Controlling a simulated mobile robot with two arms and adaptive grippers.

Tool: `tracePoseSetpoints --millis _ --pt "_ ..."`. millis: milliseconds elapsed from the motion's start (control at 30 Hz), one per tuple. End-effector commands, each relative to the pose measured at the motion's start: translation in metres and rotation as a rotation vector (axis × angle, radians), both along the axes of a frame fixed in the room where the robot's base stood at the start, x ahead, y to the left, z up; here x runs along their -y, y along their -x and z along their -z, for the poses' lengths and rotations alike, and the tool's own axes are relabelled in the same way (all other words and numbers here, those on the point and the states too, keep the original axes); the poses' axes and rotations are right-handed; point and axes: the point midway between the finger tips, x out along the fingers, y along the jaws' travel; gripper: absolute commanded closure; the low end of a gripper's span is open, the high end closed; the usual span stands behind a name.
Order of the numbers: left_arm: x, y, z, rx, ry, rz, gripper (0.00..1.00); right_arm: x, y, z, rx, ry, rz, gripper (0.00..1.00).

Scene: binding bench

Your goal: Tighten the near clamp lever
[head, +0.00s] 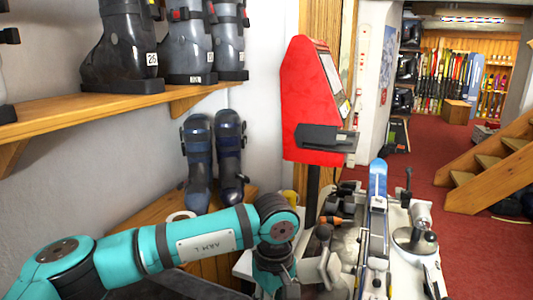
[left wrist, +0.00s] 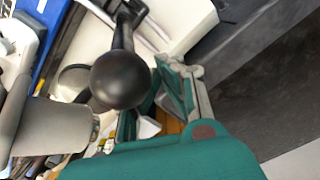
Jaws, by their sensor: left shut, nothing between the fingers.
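In the left wrist view a black ball knob (left wrist: 120,80) on a dark lever stands close to the camera, next to my left gripper (left wrist: 188,88). The gripper's grey fingers are shut and empty. Knob and fingers look apart, though their depth is hard to judge. In the head view my left arm reaches in from the left and bends down at the bench's near left side; its fingertips are not clear there. A black-knobbed lever (head: 323,233) stands just right of the wrist. Another dark upright lever (head: 407,182) stands farther back. My right gripper is not in view.
A blue-tipped ski (head: 378,180) lies lengthwise along the pale bench. A round metal device (head: 415,238) stands to its right, and an orange-handled tool (head: 331,220) lies to its left. A red terminal (head: 312,100) rises behind. Boots (head: 198,160) stand at the left.

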Motion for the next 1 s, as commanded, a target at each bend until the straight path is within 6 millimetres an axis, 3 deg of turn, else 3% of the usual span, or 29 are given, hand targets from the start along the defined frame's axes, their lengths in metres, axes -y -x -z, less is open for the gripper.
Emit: tracePoseSetpoints --millis 533,1000 --pt "0.01 0.004 -0.005 0.0 0.001 0.002 1.0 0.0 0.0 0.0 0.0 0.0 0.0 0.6" --pt "0.034 0.014 -0.015 0.0 0.002 0.002 1.0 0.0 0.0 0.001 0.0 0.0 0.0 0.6"
